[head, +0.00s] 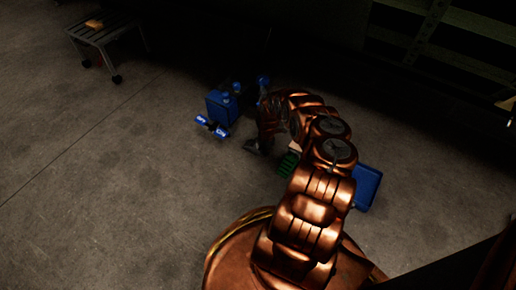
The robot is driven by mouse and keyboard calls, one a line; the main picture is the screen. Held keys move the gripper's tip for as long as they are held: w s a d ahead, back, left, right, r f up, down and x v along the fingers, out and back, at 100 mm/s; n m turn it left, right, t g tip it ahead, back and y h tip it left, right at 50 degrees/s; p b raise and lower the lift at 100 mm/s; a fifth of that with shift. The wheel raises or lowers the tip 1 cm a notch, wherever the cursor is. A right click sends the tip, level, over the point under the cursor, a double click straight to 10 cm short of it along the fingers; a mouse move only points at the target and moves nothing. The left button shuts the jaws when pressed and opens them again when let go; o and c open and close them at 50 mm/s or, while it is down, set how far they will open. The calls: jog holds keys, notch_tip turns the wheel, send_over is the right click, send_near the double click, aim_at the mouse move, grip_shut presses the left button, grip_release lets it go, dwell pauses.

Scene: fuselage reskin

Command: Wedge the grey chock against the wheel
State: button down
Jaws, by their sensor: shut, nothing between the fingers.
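My copper-coloured arm reaches up from the bottom middle of the head view and bends down to the left. My gripper (254,148) is at its end, dark, small and low near the floor. It is shut and empty. I cannot make out a grey chock for sure; it may be hidden by the arm or lost in the dark.
A green item (288,163) and a blue case (367,187) lie beside my arm. Shelving (425,35) stands at the upper right. The floor at left is clear.

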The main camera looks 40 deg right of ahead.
aim_at(251, 143)
jog(key=shift+s+d+p, duration=0.1)
jog(key=shift+s+p, duration=0.1)
jog(key=shift+p, duration=0.15)
jog(key=shift+w+a+b, duration=0.2)
jog(key=shift+w+a, duration=0.05)
jog(key=shift+w, duration=0.65)
jog(key=shift+w+a+b, duration=0.15)
jog(key=shift+w+a, duration=0.05)
jog(key=shift+w, duration=0.65)
jog(key=shift+w+a+b, duration=0.2)
jog(key=shift+w+a, duration=0.05)
jog(key=shift+w, duration=0.65)
dwell(1.1)
jog(key=shift+s+p, duration=0.2)
jog(key=shift+p, duration=0.1)
jog(key=shift+w+a, duration=0.1)
jog(key=shift+w, duration=0.3)
jog(key=shift+w+a+b, duration=0.15)
jog(key=shift+w+b, duration=0.2)
jog(key=shift+w, duration=0.15)
jog(key=shift+w+a+b, duration=0.15)
jog(key=shift+w+b, duration=0.2)
jog(key=shift+w, duration=0.15)
jog(key=shift+s+d+p, duration=0.1)
jog(key=shift+s+p, duration=0.1)
jog(key=shift+p, duration=0.1)
dwell(0.3)
jog(key=shift+w+a+f+b, duration=0.1)
jog(key=shift+w+a+b, duration=0.15)
jog(key=shift+w+b, duration=0.55)
